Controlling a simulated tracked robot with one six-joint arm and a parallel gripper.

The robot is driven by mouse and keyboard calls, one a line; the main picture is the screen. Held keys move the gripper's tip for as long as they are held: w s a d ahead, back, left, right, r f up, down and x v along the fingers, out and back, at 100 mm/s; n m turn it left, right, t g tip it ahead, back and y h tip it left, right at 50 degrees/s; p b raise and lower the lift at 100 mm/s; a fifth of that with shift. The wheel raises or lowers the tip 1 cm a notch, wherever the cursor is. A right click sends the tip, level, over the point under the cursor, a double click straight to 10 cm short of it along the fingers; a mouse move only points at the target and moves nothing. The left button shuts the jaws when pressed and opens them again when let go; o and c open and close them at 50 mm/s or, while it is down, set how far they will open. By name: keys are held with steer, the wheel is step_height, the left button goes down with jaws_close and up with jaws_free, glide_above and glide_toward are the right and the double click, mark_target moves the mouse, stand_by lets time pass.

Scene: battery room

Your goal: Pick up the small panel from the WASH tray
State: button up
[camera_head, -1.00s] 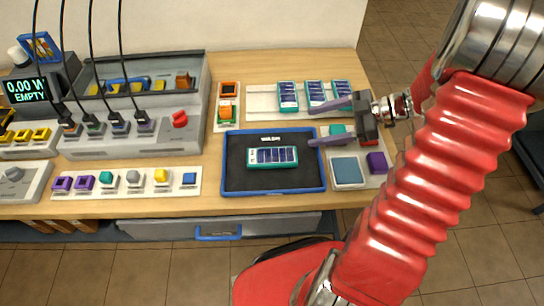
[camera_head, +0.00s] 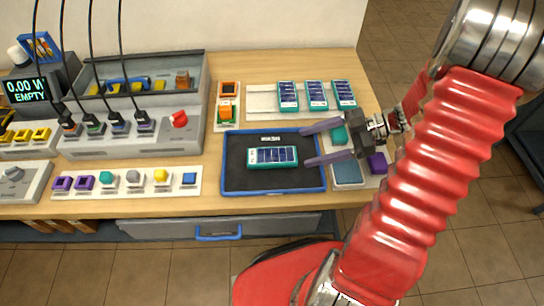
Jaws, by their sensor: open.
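A small panel (camera_head: 273,156) with a teal frame and dark blue cells lies flat in the black tray with a blue rim (camera_head: 274,190), whose label at the top is hard to read but looks like WASH. My gripper (camera_head: 305,144) reaches in from the right. Its two purple-grey fingers are spread apart, with the tips over the tray's right part. The tips are just right of the panel's right end and seem apart from it. The jaws hold nothing. My gripper hides part of a teal block and the pad to the right.
Several similar panels (camera_head: 316,95) stand in a row on a pale rack behind the tray. A purple block (camera_head: 377,162) and a blue-grey pad (camera_head: 347,173) are right of the tray. Orange blocks (camera_head: 226,110) are behind left. A grey station with cables (camera_head: 130,125) fills the left.

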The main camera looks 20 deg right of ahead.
mark_target(275, 155)
steer(key=x, duration=0.5)
steer(key=shift+f, duration=0.1)
steer(key=shift+x, duration=2.5)
steer(key=shift+w, duration=0.1)
steer(key=shift+c, duration=0.2)
steer(key=c, duration=1.2)
